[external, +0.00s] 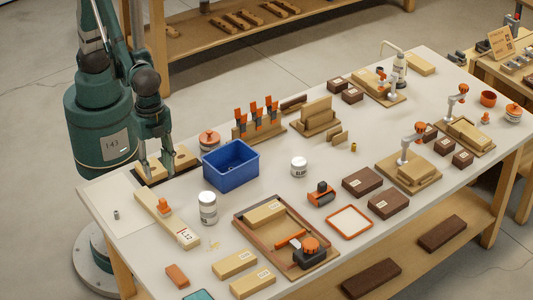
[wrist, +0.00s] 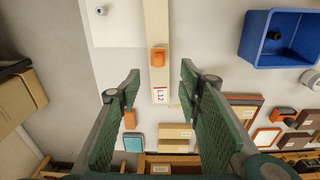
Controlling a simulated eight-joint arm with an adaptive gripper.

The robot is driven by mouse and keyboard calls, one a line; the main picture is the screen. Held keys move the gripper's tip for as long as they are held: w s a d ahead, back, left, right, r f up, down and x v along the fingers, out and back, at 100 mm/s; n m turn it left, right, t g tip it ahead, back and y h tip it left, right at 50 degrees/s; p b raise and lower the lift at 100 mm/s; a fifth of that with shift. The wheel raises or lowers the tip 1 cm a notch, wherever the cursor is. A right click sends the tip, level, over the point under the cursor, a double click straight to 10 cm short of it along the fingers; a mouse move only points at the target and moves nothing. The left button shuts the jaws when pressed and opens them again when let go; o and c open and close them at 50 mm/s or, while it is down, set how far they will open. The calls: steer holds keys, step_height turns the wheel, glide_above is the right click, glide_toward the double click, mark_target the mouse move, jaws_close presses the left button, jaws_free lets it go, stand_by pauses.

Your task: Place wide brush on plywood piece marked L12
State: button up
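The pale plywood piece marked L12 (external: 184,231) lies at the near left of the bench. It also shows in the wrist view (wrist: 156,20), running up the middle with its label at the near end. An orange item (external: 164,207) rests on top of it and shows between my fingers in the wrist view (wrist: 158,57); it may be the wide brush, but its shape is too small to tell surely. My gripper (external: 156,170) is open and empty, pointing down above the bench's left end. In the wrist view its fingers (wrist: 158,82) stand wide apart.
A blue bin (external: 231,165) and a white can (external: 208,208) stand right of the plywood. A rack (external: 259,130) holds orange-handled tools. A brown tray (external: 250,232) holds a block and an orange-and-black tool. Small wood blocks (external: 235,264) lie near the front edge.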

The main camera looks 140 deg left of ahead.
steer(key=s+a+r+t, duration=0.2)
steer(key=s+r+t, duration=0.1)
steer(key=s+r, duration=0.5)
steer(key=s+a+r+t, duration=0.2)
steer(key=s+r+t, duration=0.1)
steer(key=s+r, duration=0.5)
steer(key=shift+s+a+t, duration=0.25)
steer(key=shift+s+t, duration=0.05)
steer(key=shift+s, duration=1.2)
stand_by(0.5)
